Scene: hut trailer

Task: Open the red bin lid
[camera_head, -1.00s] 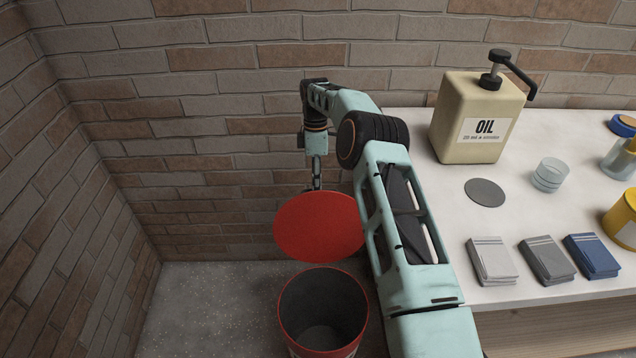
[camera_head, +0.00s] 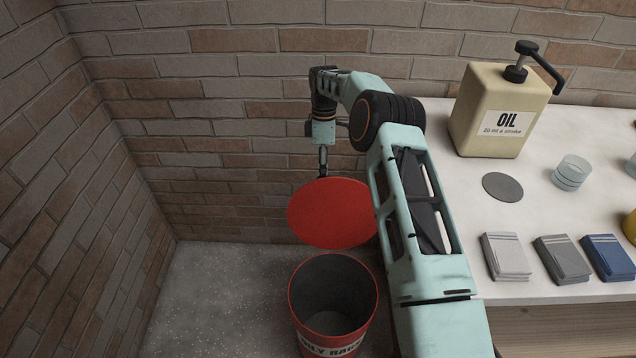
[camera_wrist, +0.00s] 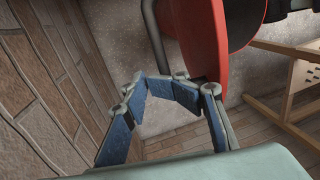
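The red bin (camera_head: 352,340) stands on the floor left of the workbench, and I see down into its grey, empty-looking inside. Its round red lid (camera_head: 332,213) is raised, tilted up behind the opening. In the wrist view the lid (camera_wrist: 203,38) is seen nearly edge-on at the top, right of the fingers. My gripper (camera_head: 322,165) is behind the lid, on the wall side, its lower end partly hidden by it. Contact with the lid is unclear.
The white bench (camera_head: 450,130) at right holds an oil dispenser (camera_head: 502,112), a dark disc (camera_head: 502,187), clear cups (camera_head: 571,172) and folded cloths (camera_head: 562,260). Brick walls (camera_head: 230,150) close off the back and left. Floor (camera_head: 220,290) left of the bin is clear.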

